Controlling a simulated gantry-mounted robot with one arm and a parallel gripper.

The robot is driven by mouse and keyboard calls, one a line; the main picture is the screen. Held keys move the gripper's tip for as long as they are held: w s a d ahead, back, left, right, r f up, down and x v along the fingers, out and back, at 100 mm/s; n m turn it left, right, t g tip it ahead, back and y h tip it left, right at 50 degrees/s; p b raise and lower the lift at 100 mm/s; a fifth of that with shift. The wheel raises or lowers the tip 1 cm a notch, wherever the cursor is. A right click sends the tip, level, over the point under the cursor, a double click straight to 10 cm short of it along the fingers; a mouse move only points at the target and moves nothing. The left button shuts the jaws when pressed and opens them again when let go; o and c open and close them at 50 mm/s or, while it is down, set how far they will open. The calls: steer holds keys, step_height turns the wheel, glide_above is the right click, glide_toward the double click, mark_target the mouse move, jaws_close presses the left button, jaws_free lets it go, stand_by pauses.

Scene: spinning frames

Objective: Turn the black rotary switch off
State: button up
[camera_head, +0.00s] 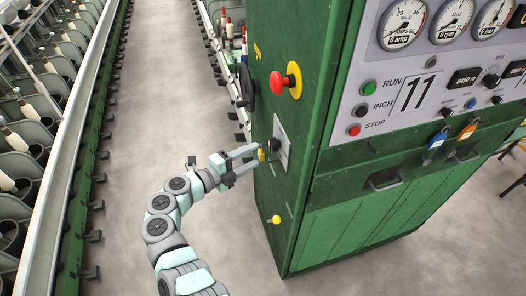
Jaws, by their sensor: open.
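The black rotary switch (274,145) sits on a light grey plate (283,136) on the left side face of the green cabinet. My gripper (257,159) is open, with its two fingers pointing right toward this plate. The fingertips are beside the switch, at its lower left in the picture. A small yellow part (262,155) shows between the fingertips. I cannot tell whether the fingers touch the switch, and its exact setting is too small to read.
A red emergency knob on a yellow base (285,82) sticks out above the switch. A black handwheel (245,80) is at the face's left edge, and a yellow knob (276,219) is below. The green cabinet (335,215) stands right; spinning frames (60,130) stand left of a clear aisle.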

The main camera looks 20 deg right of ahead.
steer(key=shift+v, duration=1.5)
steer(key=shift+d, duration=0.1)
